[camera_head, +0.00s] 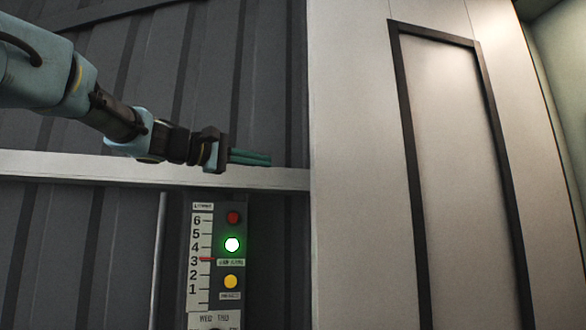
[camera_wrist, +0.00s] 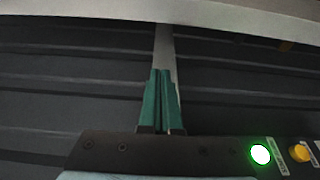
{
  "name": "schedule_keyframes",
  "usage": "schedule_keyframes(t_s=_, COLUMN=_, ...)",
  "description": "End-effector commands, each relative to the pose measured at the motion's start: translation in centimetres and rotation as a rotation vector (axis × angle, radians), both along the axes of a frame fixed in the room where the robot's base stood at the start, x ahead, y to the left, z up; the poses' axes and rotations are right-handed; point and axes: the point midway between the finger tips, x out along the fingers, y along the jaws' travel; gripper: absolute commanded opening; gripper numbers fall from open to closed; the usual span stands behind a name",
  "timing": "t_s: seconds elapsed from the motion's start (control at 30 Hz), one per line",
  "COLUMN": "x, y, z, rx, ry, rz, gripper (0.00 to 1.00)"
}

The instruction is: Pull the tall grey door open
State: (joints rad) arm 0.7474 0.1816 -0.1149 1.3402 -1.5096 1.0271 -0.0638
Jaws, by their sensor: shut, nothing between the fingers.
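A tall pale grey panel in a dark frame, which looks like the door (camera_head: 455,150), stands at the right in the head view. It looks closed, and no handle on it shows. My gripper (camera_head: 270,158) is shut and empty, in front of the white horizontal beam (camera_head: 100,168) and left of the door. Its green fingers also show close together in the wrist view (camera_wrist: 160,70), lined up with the beam. The door's lower end is cut off by the picture edge.
Dark ribbed wall (camera_head: 260,80) lies behind my arm. A panel (camera_head: 212,290) with a numbered scale, a red lamp, a lit green lamp and a yellow lamp is below my gripper. A thin upright bar (camera_head: 156,260) is left of it. A pale wall (camera_head: 355,170) separates the ribbed wall from the door.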

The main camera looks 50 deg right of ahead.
Motion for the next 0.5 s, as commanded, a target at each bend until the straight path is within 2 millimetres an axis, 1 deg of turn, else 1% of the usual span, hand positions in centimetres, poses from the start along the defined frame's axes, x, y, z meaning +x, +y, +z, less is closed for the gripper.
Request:
schedule_keyframes(t_s=0.03, x=-0.4, y=-0.3, z=0.4, rx=-0.008, ry=0.004, rz=-0.009, gripper=0.0)
schedule_keyframes(t_s=0.17, x=-0.9, y=-1.7, z=0.8, rx=-0.01, ry=0.004, rz=-0.011, gripper=0.0)
schedule_keyframes(t_s=0.5, x=-2.9, y=-7.9, z=0.8, rx=-0.008, ry=0.005, rz=-0.01, gripper=0.0)
